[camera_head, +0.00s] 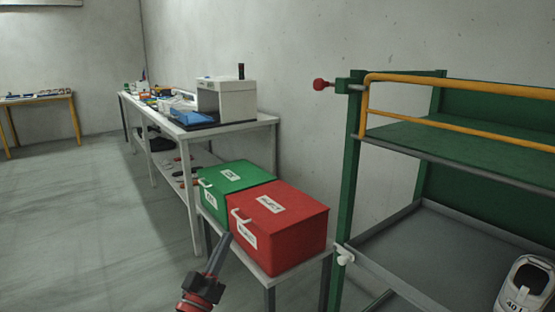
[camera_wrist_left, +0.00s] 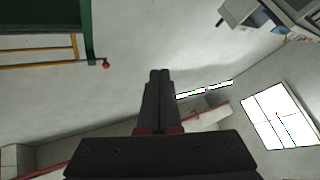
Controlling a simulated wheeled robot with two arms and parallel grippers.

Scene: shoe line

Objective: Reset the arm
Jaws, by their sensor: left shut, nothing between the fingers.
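My left gripper (camera_head: 218,254) comes in at the bottom of the head view, pointing up, in front of the small table with the boxes. Its fingers are together and hold nothing. My right gripper is in neither view.
A red box (camera_head: 290,232) and a green box (camera_head: 232,178) stand on a small table. A long workbench (camera_head: 255,122) with a white machine (camera_head: 226,99) is behind. A green rack (camera_head: 354,170) with a shoe (camera_head: 524,285) stands right. Floor (camera_head: 80,220) at left is clear.

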